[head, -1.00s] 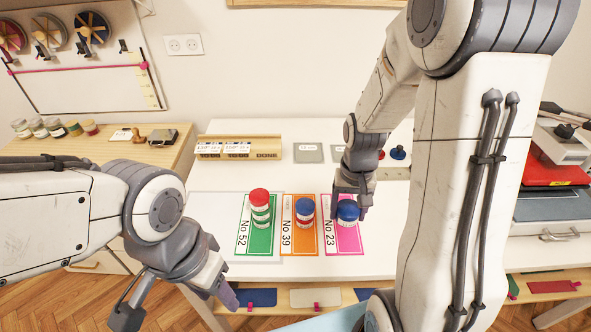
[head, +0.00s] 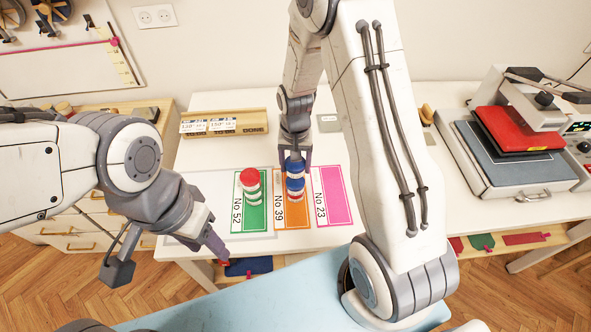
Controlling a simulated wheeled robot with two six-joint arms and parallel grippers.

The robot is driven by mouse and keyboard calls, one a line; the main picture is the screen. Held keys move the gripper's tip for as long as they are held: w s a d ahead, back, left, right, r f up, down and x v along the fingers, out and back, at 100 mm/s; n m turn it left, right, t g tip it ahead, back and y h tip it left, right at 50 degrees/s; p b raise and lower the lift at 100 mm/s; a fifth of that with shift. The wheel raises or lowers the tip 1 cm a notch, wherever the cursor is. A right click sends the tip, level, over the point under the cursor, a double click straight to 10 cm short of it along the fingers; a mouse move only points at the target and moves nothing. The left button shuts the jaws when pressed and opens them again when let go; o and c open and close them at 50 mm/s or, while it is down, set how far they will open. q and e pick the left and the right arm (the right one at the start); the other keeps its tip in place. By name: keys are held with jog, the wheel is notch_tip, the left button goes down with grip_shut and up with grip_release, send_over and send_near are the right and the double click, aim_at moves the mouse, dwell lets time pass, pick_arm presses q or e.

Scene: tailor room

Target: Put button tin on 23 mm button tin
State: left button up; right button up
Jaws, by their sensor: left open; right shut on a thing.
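My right gripper (head: 294,161) is shut on a blue-lidded tin (head: 294,168) over the orange No 39 card (head: 295,217). Right below the held tin is another blue-lidded tin (head: 295,186) with a white and red body, on that card. I cannot tell whether the two tins touch. The pink No 23 card (head: 335,195) is bare. A stack of tins with a red top lid (head: 249,176) stands on the green No 52 card (head: 250,220) to the left. My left gripper (head: 166,262) is open and empty in front of the table's left edge.
A wooden rack (head: 225,122) with labels stands at the back left of the white table (head: 385,165). A red and grey heat press (head: 510,150) stands on the right. Wooden drawers (head: 75,225) stand at the left.

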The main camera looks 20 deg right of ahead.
aim_at(295, 181)
notch_tip(295, 181, down, 3)
jog(key=shift+p, duration=0.75)
jog(key=shift+f, duration=0.5)
jog(key=shift+f, duration=0.25)
jog(key=o, duration=1.5)
jog(key=shift+c, duration=0.2)
jog(key=shift+r, duration=0.1)
